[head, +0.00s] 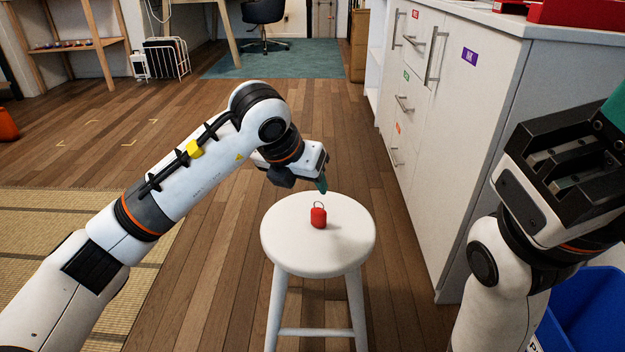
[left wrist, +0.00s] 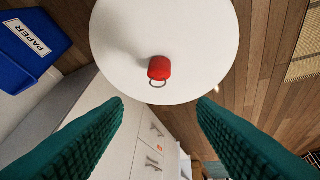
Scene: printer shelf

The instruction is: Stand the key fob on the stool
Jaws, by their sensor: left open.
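The red key fob (head: 318,218) is on the white round stool (head: 290,240), near the middle of the seat, with its metal ring at the far end. I cannot tell surely whether it stands or lies. In the left wrist view the fob (left wrist: 159,67) rests on the stool seat (left wrist: 205,40), with the ring towards my fingers. My left gripper (head: 322,185) is over the far edge of the stool, just beyond the fob and apart from it. Its teal fingers (left wrist: 160,125) are wide open and empty. My right gripper (head: 612,110) is at the right edge, its fingers mostly out of frame.
A white cabinet (head: 465,120) with drawers stands right of the stool. A blue paper bin (head: 590,310) is at the lower right, partly behind my right arm. A woven mat (head: 50,215) lies on the left. Wooden floor is clear around the stool.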

